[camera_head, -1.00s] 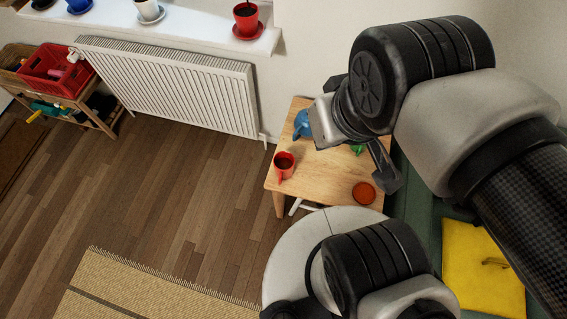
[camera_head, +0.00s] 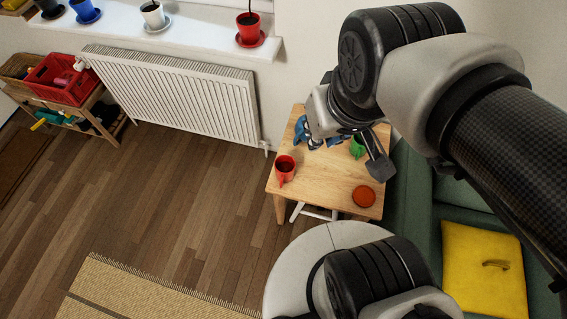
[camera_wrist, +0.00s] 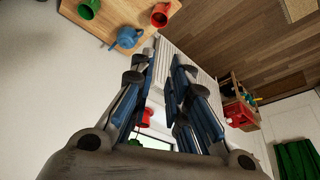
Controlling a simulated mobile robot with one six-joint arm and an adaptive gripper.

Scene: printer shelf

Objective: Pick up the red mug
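The red mug (camera_head: 285,167) stands upright at the left edge of the small wooden table, with dark contents and its handle toward the front. In the wrist view the red mug (camera_wrist: 160,15) is at the top. My gripper (camera_wrist: 162,68) is open and empty, its blue-padded fingers apart. In the head view it is partly hidden by my wrist, above the back of the table and apart from the mug.
On the table (camera_head: 325,185) are a blue watering can (camera_wrist: 128,37), a green mug (camera_head: 357,148) and an orange-red round dish (camera_head: 363,196). A radiator (camera_head: 170,92) and a windowsill with a red pot (camera_head: 250,30) are behind. A green sofa (camera_head: 418,190) stands right.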

